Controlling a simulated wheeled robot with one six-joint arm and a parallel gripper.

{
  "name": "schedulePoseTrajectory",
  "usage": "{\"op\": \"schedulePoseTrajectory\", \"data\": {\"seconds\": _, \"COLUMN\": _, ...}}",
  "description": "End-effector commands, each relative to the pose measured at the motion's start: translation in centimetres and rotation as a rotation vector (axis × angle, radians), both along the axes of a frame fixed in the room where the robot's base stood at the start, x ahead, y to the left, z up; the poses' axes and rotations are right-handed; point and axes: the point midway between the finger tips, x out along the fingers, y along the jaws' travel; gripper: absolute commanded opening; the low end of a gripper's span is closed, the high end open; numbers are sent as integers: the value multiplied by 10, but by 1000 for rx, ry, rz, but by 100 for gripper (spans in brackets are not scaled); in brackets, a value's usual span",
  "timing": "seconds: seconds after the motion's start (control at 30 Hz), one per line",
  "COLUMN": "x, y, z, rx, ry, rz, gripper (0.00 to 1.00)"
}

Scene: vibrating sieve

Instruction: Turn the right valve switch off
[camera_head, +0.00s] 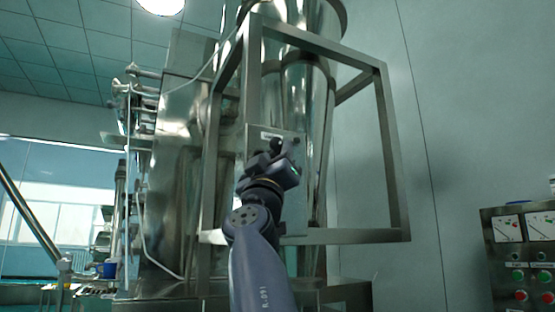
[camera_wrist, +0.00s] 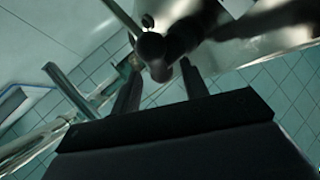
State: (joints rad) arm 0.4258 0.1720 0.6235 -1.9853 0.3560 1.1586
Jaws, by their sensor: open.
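In the wrist view a black switch with a rounded knob end (camera_wrist: 151,48) sticks out from a shiny steel surface. I take it as the valve switch; whether it is the right one I cannot tell. My gripper (camera_wrist: 160,66) is open, with one dark finger on each side just below the knob; contact is not clear. In the head view my gripper (camera_head: 279,164) is raised in front of a steel panel (camera_head: 293,222) with a small label. A dark round knob (camera_head: 277,144) shows at the gripper's tip, and my gripper hides much of the panel.
A control box (camera_head: 519,258) with gauges and green and red buttons stands at the right. The wall between them is bare.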

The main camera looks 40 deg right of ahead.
Motion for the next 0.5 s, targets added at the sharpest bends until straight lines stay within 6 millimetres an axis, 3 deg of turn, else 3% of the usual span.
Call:
{"op": "schedulePoseTrajectory", "data": {"seconds": 0.03, "x": -4, "y": 6, "z": -14, "rx": 0, "ry": -1, "rz": 3, "gripper": 42}}
{"op": "schedulePoseTrajectory", "data": {"seconds": 0.2, "x": -16, "y": 21, "z": -35, "rx": 0, "ry": -1, "rz": 3, "gripper": 42}}
{"op": "schedulePoseTrajectory", "data": {"seconds": 0.5, "x": -28, "y": 38, "z": -56, "rx": 0, "ry": -1, "rz": 2, "gripper": 42}}
